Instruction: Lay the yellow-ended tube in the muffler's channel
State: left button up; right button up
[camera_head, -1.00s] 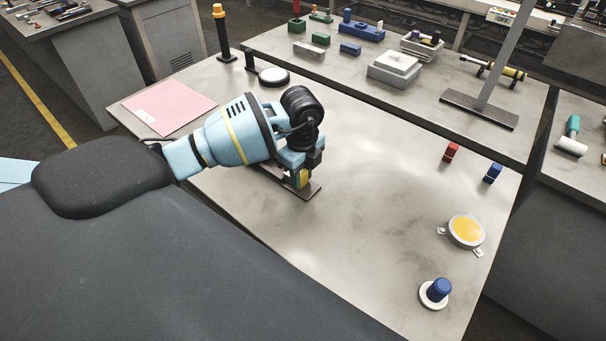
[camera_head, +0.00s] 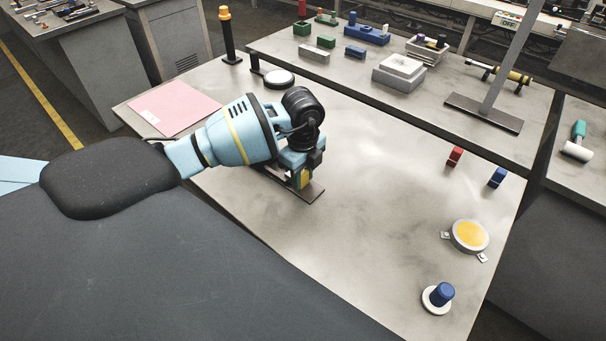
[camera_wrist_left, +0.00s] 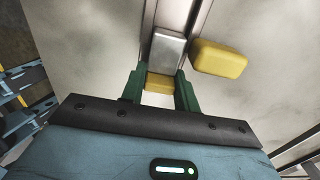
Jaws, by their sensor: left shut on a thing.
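My left gripper (camera_head: 303,181) is low over a dark narrow plate (camera_head: 315,193) on the near bench, at the middle left. In the left wrist view its green fingers (camera_wrist_left: 160,86) are shut on a small yellow piece (camera_wrist_left: 160,80), which I take for the tube's yellow end. A silver block (camera_wrist_left: 168,48) sits just beyond the fingertips, in line with a metal strip. A second yellow block (camera_wrist_left: 220,58) is to its right. The gripper hides most of the held part, and I cannot tell whether it touches the channel. My right gripper is out of view.
A pink sheet (camera_head: 178,107) and a black-rimmed disc (camera_head: 279,79) lie behind the arm. A red block (camera_head: 455,156), a blue block (camera_head: 497,177), a yellow-topped round part (camera_head: 469,236) and a blue knob (camera_head: 442,293) stand at the right. The bench's middle is clear.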

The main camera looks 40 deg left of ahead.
aim_at(303, 173)
pick_arm(q)
jog(key=o, duration=1.1)
jog(key=shift+c, duration=0.2)
jog(key=shift+r, duration=3.9)
